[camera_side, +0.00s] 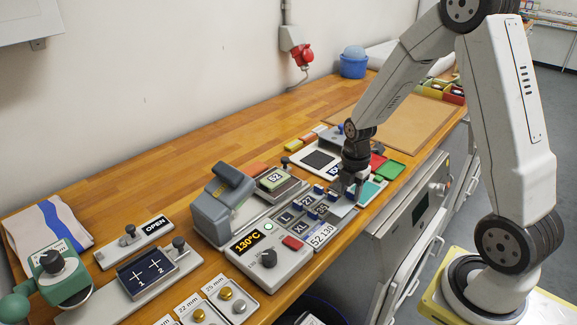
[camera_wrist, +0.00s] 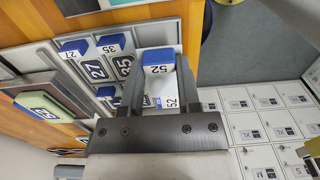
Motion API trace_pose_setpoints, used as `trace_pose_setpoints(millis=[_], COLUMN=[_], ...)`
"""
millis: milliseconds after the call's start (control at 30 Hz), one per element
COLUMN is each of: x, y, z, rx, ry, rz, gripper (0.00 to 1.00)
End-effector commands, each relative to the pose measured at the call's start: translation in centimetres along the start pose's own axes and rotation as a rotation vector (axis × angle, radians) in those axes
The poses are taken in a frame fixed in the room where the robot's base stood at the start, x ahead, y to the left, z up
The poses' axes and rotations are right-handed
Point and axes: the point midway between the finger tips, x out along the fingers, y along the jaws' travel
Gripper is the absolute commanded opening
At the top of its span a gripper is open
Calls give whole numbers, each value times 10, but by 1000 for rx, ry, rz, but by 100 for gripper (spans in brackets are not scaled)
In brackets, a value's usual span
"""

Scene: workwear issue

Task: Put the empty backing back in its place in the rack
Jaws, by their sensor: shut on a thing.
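My gripper (camera_side: 347,192) is over the right end of the rack in the side view. In the wrist view my gripper (camera_wrist: 160,95) is shut on the backing (camera_wrist: 158,58), a pale piece with a blue block marked 52. The backing is empty as far as it shows, and its lower part is hidden between the fingers. The rack (camera_wrist: 80,62) holds blue-topped pieces marked 27 and 35 beside it. The rack (camera_side: 300,212) also shows in the side view. I cannot tell whether the backing touches the rack.
A grey press (camera_side: 222,203) with a control box (camera_side: 262,262) reading 130°C stands left of the rack. A green piece marked 52 (camera_side: 273,180) lies on a block behind. Coloured trays (camera_side: 389,171) stand to the right.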

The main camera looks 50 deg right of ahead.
Motion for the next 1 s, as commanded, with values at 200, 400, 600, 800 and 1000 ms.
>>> trace_pose_setpoints(millis=[200, 400, 600, 800, 1000], x=[18, 33, 35, 36, 38], y=[3, 3, 3, 3, 4], z=[1, 1, 1, 1, 1], rx=[0, 0, 0, 0, 0], ry=[1, 0, 0, 0, 0], rz=[-4, -1, -1, -1, 0], gripper=[0, 0, 0, 0, 56])
